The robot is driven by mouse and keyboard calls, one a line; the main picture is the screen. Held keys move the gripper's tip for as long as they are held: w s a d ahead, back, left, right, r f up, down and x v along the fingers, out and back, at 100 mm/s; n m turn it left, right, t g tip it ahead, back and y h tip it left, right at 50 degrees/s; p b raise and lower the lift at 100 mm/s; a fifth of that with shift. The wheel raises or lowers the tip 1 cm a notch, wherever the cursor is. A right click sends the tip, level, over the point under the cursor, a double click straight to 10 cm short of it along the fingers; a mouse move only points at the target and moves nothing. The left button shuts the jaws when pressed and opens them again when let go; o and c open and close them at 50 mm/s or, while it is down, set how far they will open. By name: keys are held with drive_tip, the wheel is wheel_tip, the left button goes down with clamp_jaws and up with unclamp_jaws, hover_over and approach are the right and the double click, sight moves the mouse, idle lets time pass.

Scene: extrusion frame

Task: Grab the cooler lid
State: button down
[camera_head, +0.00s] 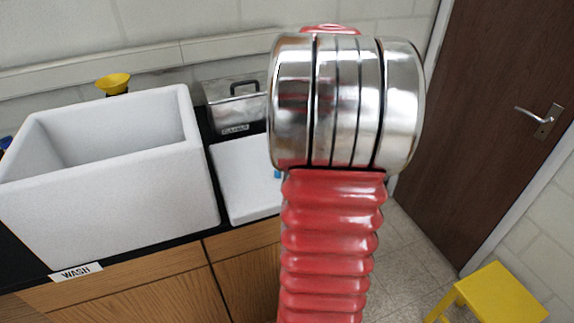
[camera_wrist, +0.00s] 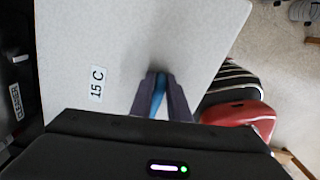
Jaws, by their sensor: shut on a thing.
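The cooler lid is a flat white slab with a blue handle. In the head view the lid (camera_head: 240,190) lies beside the open white cooler (camera_head: 115,205), partly hidden by my arm; a bit of blue shows at its right. In the wrist view the lid (camera_wrist: 105,40) fills much of the picture and bears a "15 C" label. My gripper (camera_wrist: 161,80) is shut on the lid's blue handle (camera_wrist: 158,97), with a dark finger on each side. My gripper is hidden in the head view.
A metal box (camera_head: 235,105) with a black handle stands behind the lid. A yellow bowl-like thing (camera_head: 113,82) is behind the cooler. A "WASH" label (camera_head: 76,272) is at the dark counter's front edge. A yellow stool (camera_head: 497,293) and brown door (camera_head: 490,110) are at right.

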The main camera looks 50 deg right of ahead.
idle(0.6)
wheel_tip(320, 180, up, 10)
drive_tip(key=shift+r, duration=0.1)
idle(0.4)
